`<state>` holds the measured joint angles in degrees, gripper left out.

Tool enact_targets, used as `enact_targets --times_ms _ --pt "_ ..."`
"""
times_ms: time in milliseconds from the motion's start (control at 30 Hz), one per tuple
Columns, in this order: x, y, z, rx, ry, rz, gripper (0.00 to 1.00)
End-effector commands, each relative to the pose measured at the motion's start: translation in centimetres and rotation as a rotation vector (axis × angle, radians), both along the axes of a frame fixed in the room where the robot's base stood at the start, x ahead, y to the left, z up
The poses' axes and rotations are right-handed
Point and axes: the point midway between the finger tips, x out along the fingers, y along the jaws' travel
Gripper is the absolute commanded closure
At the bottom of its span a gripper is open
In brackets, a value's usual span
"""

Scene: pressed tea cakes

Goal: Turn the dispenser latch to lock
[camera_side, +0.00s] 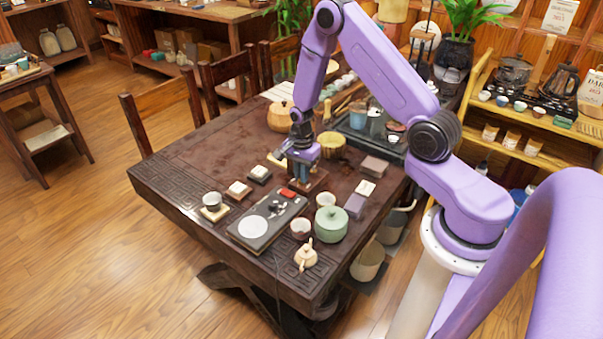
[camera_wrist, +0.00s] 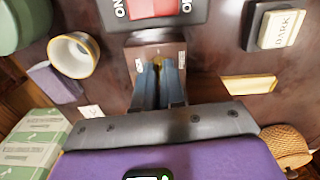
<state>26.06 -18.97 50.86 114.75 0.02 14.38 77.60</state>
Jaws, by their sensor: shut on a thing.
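The dispenser is a small brown box (camera_side: 315,183) under my gripper in the side view. In the wrist view the dispenser (camera_wrist: 158,40) shows at the top middle, with a small white label on each side, too small to read. A brassy latch knob (camera_wrist: 157,62) shows between the fingertips. My gripper (camera_wrist: 159,72) is shut on the latch, its fingers pointing at the dispenser. In the side view my gripper (camera_side: 296,163) is low over the box, and the latch is hidden there. I cannot tell the latch's exact angle.
A red rocker switch (camera_wrist: 154,8) on a dark block stands just beyond the dispenser. A white cup (camera_wrist: 74,55) and a block marked DARK (camera_wrist: 280,28) stand to either side.

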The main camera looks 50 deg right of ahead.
Motion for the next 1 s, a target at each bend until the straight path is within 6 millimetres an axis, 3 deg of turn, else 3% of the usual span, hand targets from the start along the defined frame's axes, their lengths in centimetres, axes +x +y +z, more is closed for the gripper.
enact_targets --times_ms 1000 --pt "0.05 -0.08 0.04 -0.001 -0.001 0.917 1.00"
